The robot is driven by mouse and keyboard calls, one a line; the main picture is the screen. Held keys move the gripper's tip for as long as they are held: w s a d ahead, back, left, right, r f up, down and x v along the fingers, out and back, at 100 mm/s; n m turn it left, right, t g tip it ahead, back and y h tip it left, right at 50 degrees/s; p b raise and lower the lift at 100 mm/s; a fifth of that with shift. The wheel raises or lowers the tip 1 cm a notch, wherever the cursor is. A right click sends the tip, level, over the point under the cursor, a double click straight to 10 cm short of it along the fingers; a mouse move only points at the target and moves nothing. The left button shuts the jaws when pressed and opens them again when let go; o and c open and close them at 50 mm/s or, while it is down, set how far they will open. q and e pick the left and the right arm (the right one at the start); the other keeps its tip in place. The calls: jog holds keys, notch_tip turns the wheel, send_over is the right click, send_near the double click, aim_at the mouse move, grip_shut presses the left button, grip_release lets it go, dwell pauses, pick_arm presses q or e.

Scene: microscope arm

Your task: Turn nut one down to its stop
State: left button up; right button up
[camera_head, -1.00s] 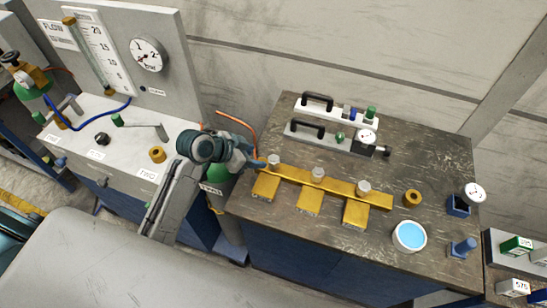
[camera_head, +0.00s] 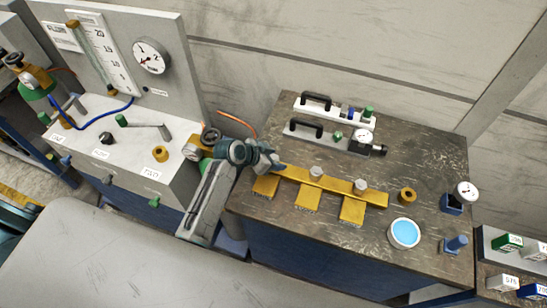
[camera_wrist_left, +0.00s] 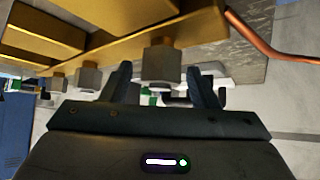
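A gold bar (camera_head: 335,184) with three gold feet lies on the dark worktop. Two silver hex nuts show on it in the head view, the middle nut (camera_head: 316,172) and the right nut (camera_head: 361,186). The leftmost nut is hidden there by my left gripper (camera_head: 273,163), which is at the bar's left end. In the left wrist view the nearest nut (camera_wrist_left: 162,65) hangs under the gold bar (camera_wrist_left: 110,40) in an inverted picture. My left fingers (camera_wrist_left: 160,85) are open, one to each side of it, with gaps visible. No label shows which nut is nut one. My right gripper is out of view.
Behind the bar stand blocks with black handles and a gauge (camera_head: 364,136). To the right are a gold ring (camera_head: 407,195), a bowl of blue liquid (camera_head: 404,233) and a blue post (camera_head: 456,244). A grey panel bench (camera_head: 125,145) stands left, and an orange hose (camera_head: 237,121) rises behind my gripper.

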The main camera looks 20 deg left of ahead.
pick_arm(q)
jog(key=c, duration=0.9)
jog(key=shift+c, duration=0.2)
jog(key=m+g+h+b, duration=0.1)
jog(key=m+b, duration=0.1)
jog(key=m+g+b, duration=0.1)
jog(key=m, duration=0.1)
jog(key=shift+w+f+h+b, duration=0.1)
jog(key=shift+f+h+b, duration=0.1)
jog(key=shift+h+b, duration=0.2)
jog(key=m+g+h+b, duration=0.1)
jog(key=m+g+b, duration=0.3)
jog(key=m, duration=0.1)
jog(key=shift+r, duration=0.1)
jog(key=shift+m+g+b, duration=0.55)
jog(key=shift+m+g, duration=0.05)
jog(key=shift+r, duration=0.1)
jog(key=o, duration=1)
